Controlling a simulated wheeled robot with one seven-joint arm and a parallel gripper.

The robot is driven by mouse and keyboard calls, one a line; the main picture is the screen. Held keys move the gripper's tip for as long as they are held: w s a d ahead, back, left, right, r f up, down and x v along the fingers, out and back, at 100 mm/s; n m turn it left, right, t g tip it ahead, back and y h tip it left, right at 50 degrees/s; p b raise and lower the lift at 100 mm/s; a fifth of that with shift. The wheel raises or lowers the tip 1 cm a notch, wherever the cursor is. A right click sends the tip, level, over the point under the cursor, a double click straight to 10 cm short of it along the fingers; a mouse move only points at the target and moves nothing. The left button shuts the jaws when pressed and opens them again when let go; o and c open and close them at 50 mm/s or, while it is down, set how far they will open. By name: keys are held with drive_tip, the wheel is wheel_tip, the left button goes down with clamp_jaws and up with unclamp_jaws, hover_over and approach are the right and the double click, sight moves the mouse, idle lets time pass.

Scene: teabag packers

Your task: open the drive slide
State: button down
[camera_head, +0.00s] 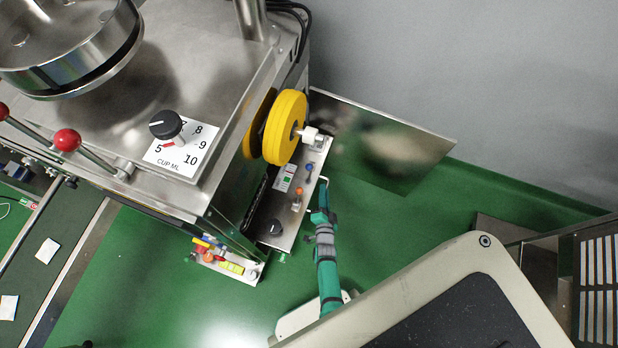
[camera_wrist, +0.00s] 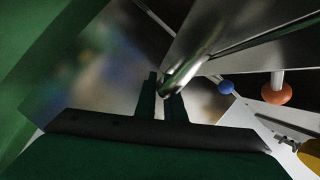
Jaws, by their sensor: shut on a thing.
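The drive slide (camera_head: 308,190) is a narrow metal panel on the right side of the machine. It carries a black knob, coloured buttons and a green switch. A thin bar handle shows at its right edge, and in the wrist view the handle (camera_wrist: 205,48) is a shiny metal rod. My gripper (camera_head: 323,190) is at this handle, with its dark fingers (camera_wrist: 162,88) shut on the end of the rod. The fingers partly hide the handle. How far the slide stands out is hard to tell.
Yellow pulley wheels (camera_head: 285,127) stand just above the slide. A shiny metal plate (camera_head: 375,145) extends to the right behind my gripper. A small control strip (camera_head: 232,265) sits at the machine's lower corner. A blue button (camera_wrist: 226,87) and an orange button (camera_wrist: 277,94) are near the fingers. Green floor is free below.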

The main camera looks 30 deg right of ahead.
drive_tip(key=s+d, duration=0.9)
drive_tip(key=s, duration=0.1)
drive_tip(key=shift+s+f, duration=0.2)
drive_tip(key=shift+s, duration=0.2)
drive_tip(key=c, duration=1.8)
unclamp_jaws()
drive_tip(key=shift+w, duration=0.1)
drive_tip(key=shift+c, duration=0.2)
drive_tip(key=shift+r, duration=0.1)
drive_tip(key=shift+w+r, duration=0.1)
drive_tip(key=shift+w, duration=0.05)
drive_tip(key=v, duration=1.1)
drive_tip(key=shift+d, duration=0.2)
